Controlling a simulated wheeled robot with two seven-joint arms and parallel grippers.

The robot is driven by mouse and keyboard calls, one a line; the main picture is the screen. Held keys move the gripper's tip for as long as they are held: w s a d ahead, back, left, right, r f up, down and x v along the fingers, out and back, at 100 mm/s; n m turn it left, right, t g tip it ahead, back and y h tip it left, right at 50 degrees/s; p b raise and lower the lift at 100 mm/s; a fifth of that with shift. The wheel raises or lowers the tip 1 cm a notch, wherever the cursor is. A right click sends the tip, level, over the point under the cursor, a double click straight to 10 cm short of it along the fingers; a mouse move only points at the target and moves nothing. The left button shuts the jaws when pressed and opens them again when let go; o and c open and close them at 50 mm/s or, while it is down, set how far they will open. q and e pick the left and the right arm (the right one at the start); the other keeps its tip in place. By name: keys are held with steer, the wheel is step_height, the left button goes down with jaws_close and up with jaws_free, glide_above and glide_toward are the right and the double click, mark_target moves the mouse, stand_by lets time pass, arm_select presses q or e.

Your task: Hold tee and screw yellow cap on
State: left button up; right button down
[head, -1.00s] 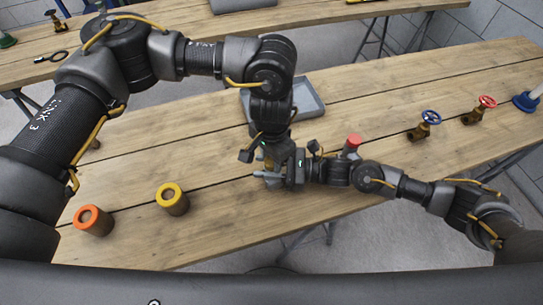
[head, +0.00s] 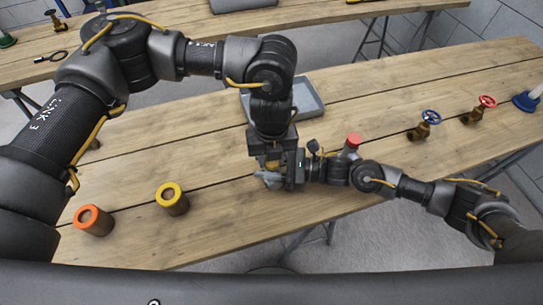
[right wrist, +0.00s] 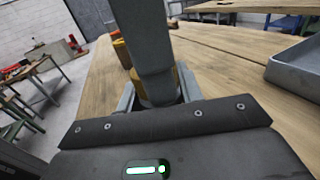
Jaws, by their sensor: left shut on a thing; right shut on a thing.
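My left gripper (head: 271,157) reaches straight down over the near middle of the table. It is shut on a yellow piece (head: 272,165), which I take for the yellow cap. My right gripper (head: 270,180) comes in low from the right and is shut around a part directly below, which I take for the tee. The fingers hide most of both parts. In the right wrist view, a grey upright finger stands in front of a brass-yellow body between my right fingers (right wrist: 157,96). Whether the cap is seated cannot be told.
A yellow-ringed brass cylinder (head: 172,198) and an orange-ringed one (head: 93,220) stand at left. A red-topped part (head: 353,140) is behind my right arm. A blue-wheeled valve (head: 425,123) and a red-wheeled valve (head: 479,110) stand right. A grey tray (head: 308,98) lies behind.

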arm_select(q)
steer(key=m, duration=0.4)
steer(key=shift+m, duration=0.4)
steer(key=m, duration=0.4)
steer(key=o, duration=1.1)
steer(key=shift+r, duration=0.1)
steer(key=shift+r, duration=2.15)
steer(key=shift+c, duration=0.4)
